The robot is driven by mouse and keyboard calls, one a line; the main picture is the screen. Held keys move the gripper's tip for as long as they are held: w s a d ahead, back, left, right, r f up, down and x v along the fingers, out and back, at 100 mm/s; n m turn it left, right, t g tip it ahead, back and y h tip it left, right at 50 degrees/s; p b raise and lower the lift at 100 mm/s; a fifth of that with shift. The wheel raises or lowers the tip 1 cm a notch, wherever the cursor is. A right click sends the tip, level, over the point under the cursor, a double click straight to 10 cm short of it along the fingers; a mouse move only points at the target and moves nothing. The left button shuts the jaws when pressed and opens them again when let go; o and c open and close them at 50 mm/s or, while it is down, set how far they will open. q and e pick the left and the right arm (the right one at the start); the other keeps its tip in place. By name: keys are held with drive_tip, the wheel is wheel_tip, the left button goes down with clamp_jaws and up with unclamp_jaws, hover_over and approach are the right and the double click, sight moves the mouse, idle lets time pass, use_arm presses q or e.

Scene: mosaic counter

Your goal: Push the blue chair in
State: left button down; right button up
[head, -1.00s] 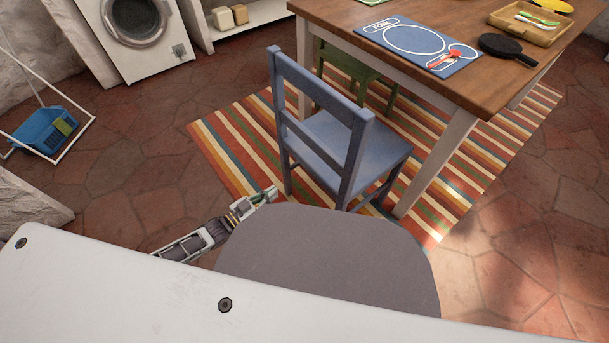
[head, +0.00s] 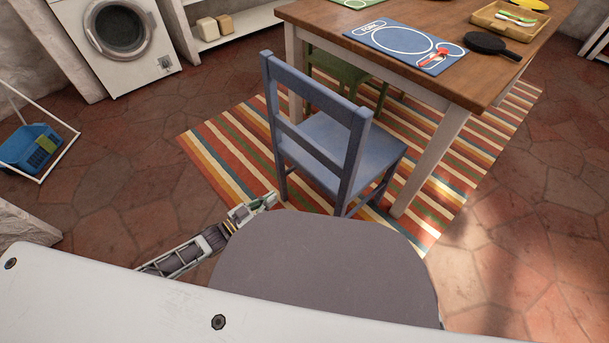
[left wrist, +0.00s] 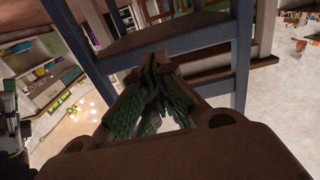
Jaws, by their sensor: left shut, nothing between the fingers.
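The blue chair (head: 345,150) stands on the striped rug at the near end of the wooden table (head: 440,70), its backrest toward me. Its seat front lies close to the table's near leg. My left gripper (head: 270,200) is shut and empty, low and to the left of the chair's rear legs in the head view. In the left wrist view the shut fingers (left wrist: 158,75) point at the blue chair's frame (left wrist: 185,48), close before it; I cannot tell whether they touch. My right gripper is not in view.
A green chair (head: 325,62) stands by the table behind the blue one. The striped rug (head: 225,150) lies under them. Floor at the right is clear.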

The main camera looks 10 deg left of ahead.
use_arm(q)
drive_tip(key=b, duration=0.4)
approach(305, 174)
drive_tip(key=x, duration=0.4)
drive_tip(key=shift+w+d+f, duration=0.15)
drive_tip(key=shift+w, duration=0.25)
drive_tip(key=shift+x, duration=1.05)
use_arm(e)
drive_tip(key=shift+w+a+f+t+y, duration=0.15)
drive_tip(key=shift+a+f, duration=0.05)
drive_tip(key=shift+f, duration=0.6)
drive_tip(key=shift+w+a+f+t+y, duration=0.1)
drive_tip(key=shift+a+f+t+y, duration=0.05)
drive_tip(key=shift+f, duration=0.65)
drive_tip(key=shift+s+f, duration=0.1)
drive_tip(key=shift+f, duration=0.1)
use_arm(q)
drive_tip(key=shift+w+d, duration=0.1)
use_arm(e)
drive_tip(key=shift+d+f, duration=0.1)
